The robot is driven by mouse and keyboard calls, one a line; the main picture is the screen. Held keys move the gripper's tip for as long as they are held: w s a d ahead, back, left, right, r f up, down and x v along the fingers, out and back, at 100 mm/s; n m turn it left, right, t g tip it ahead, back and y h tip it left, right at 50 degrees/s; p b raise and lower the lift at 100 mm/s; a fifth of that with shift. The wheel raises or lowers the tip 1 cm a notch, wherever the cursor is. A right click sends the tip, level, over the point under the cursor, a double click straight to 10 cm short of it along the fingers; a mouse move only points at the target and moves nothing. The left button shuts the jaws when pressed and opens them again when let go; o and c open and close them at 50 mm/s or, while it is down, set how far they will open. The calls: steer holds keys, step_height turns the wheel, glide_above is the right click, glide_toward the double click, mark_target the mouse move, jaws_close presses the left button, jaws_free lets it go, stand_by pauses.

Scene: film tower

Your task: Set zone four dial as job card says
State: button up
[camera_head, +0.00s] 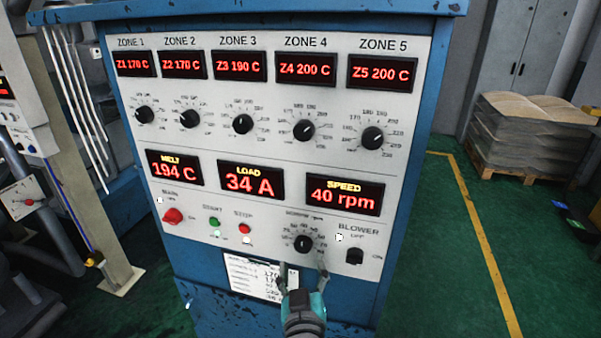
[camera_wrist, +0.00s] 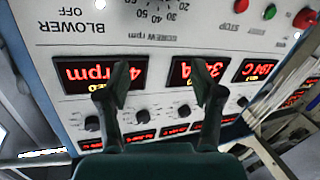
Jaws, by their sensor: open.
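The zone 4 dial (camera_head: 303,130) is a black knob in the upper row of the control panel, under the zone 4 display (camera_head: 305,70), which reads Z4 200 C. The job card (camera_head: 250,277) is a white sheet low on the panel front. Its right part is behind my gripper; a 170 shows at its top, and the other figures are too small to read surely. My gripper (camera_head: 303,270) is open and empty in front of the panel's lower edge, below the zone 4 dial. In the wrist view, the open fingers (camera_wrist: 167,88) stand before the upside-down panel.
Zone 3 dial (camera_head: 241,124) and zone 5 dial (camera_head: 373,138) flank the zone 4 dial. The screw speed knob (camera_head: 303,243) is just above my gripper, with the blower switch (camera_head: 355,256) to its right. A red main knob (camera_head: 173,215) is at left.

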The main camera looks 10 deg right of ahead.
steer(key=w+a+r+m+h, duration=0.2)
steer(key=w+r+m+h, duration=0.15)
steer(key=r, duration=0.85)
steer(key=m+g+h, duration=0.2)
steer(key=m, duration=0.3)
glide_toward(302, 134)
steer(key=x, duration=0.9)
steer(key=shift+w, duration=0.2)
steer(key=c, duration=1.1)
steer(key=shift+c, duration=0.2)
